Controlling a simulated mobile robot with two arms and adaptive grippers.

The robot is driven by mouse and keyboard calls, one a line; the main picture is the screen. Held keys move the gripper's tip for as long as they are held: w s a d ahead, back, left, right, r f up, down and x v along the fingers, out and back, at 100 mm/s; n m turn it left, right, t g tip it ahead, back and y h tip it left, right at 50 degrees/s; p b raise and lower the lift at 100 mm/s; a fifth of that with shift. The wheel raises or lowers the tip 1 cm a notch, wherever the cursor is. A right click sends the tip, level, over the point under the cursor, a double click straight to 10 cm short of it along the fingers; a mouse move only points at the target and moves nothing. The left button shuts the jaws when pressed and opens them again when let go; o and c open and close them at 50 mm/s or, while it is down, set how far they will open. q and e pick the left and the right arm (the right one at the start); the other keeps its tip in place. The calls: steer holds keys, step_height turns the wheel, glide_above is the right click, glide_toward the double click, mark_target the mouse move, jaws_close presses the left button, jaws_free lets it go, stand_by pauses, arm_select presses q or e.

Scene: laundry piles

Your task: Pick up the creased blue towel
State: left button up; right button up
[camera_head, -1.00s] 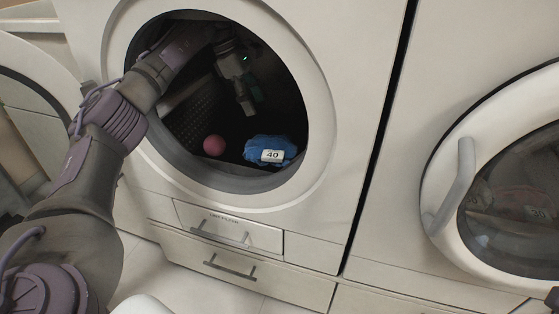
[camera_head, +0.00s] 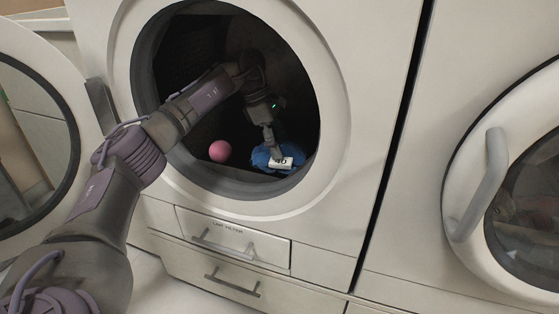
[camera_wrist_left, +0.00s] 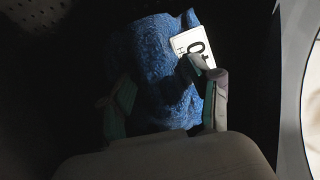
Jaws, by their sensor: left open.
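The creased blue towel (camera_head: 262,158) lies bunched at the bottom of the open machine's drum, with a white tag (camera_head: 281,163) reading 40 on it. In the left wrist view the towel (camera_wrist_left: 155,60) fills the middle, with the tag (camera_wrist_left: 194,45) at its upper right. My left gripper (camera_head: 273,151) reaches into the drum from above, and its fingertips are right at the towel. In the left wrist view the open fingers (camera_wrist_left: 165,95) stand on either side of part of the towel. The gripper hides some of the cloth. My right gripper is not in view.
A pink ball (camera_head: 220,151) lies in the drum left of the towel. The round door rim (camera_head: 335,110) surrounds my left arm. The opened door (camera_head: 62,190) stands at the left. A second machine with a closed door and handle (camera_head: 481,185) is at the right.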

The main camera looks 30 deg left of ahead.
arm_select(q)
jaws_close()
stand_by(0.3)
